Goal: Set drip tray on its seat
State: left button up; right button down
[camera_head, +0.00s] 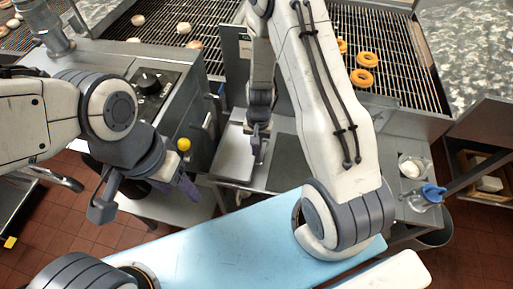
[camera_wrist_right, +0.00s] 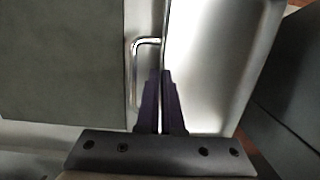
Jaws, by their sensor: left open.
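The drip tray (camera_head: 234,158) is a shallow, shiny metal tray. It lies level at the front of the steel machine, in the middle of the head view. In the right wrist view the tray (camera_wrist_right: 220,60) fills the right half, with a U-shaped wire handle (camera_wrist_right: 134,75) at its left edge. My right gripper (camera_head: 258,142) points down at this edge. Its dark fingers (camera_wrist_right: 161,76) are close together, with the tray's edge between them; the exact contact is hidden. I cannot make out the seat. My left gripper (camera_head: 145,203) is open and empty, left of the tray.
A grey panel (camera_wrist_right: 60,65) lies close left of the tray in the wrist view. A knob unit (camera_head: 150,85) and a yellow ball (camera_head: 183,144) are to the left. Wire racks with rings (camera_head: 366,58) lie behind. A blue-capped container (camera_head: 428,197) stands at right.

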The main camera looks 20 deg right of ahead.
jog(key=shift+f+b, duration=0.3)
jog(key=shift+f, duration=0.1)
jog(key=c, duration=1)
grip_release()
notch_tip(320, 180, up, 10)
jog(key=w, duration=0.1)
jog(key=shift+d+r, duration=0.25)
jog(key=shift+d, duration=0.15)
jog(key=s+a+r+n, duration=0.7)
jog(key=s+a+r, duration=0.1)
jog(key=a+r, duration=0.25)
jog(key=s+a+r+n, duration=0.1)
jog(key=s+r+n, duration=0.1)
jog(key=s, duration=0.3)
jog(key=s+a+r+n+t, duration=0.1)
jog(key=s+r+n, duration=0.2)
jog(key=s+n, duration=0.2)
jog(key=shift+s+a, duration=0.35)
jog(key=shift+s, duration=0.15)
